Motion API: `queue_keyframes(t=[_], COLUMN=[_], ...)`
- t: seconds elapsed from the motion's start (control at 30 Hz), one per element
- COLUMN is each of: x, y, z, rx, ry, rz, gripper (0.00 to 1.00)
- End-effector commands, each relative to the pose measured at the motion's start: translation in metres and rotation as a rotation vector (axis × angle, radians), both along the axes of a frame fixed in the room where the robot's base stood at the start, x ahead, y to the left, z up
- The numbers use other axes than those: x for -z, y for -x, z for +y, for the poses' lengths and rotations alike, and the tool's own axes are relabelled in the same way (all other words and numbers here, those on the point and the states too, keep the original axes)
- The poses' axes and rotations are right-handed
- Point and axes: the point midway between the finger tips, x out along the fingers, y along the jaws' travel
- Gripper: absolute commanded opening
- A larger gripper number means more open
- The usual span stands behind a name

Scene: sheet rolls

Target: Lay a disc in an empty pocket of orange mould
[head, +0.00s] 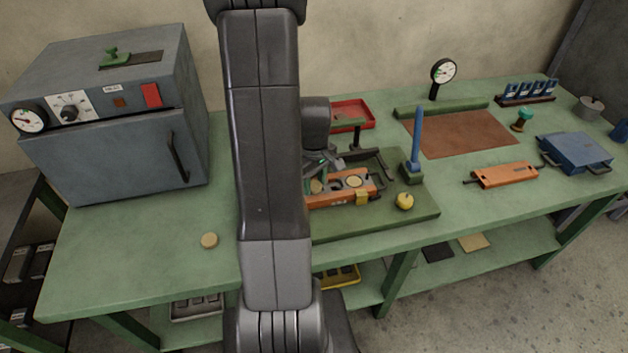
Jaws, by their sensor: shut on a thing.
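The orange mould (340,198) lies on a green base plate on the bench, partly hidden behind my arm. A pale disc (354,182) sits in a pocket toward its right end, and a dark, empty-looking pocket (335,186) is left of that. My gripper (312,184) is low over the mould's left part, shut on what looks like a pale disc (317,187); whether that disc touches the mould I cannot tell. Another pale disc (209,240) lies on the bench left of my arm.
A red tray (353,114) is behind. A grey oven (110,120) stands at left. The left front bench is mostly clear.

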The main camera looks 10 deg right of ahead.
Motion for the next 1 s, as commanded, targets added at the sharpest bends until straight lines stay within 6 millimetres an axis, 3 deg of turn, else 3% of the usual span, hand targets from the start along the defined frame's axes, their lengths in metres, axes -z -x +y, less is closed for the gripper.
queue_keyframes(t=[0.27, 0.3, 0.4, 0.43, 0.83, 1.0], x=[0.005, 0.005, 0.006, 0.006, 0.007, -0.006], y=[0.003, 0.003, 0.004, 0.004, 0.005, 0.004], z=[0.001, 0.001, 0.001, 0.001, 0.002, 0.002], rx=[0.001, 0.001, 0.002, 0.002, 0.003, 0.003], ry=[-0.003, -0.003, -0.004, -0.004, -0.007, -0.006], rz=[0.010, 0.010, 0.011, 0.011, 0.017, 0.013], gripper=[0.15, 0.41, 0.60, 0.62, 0.62, 0.62])
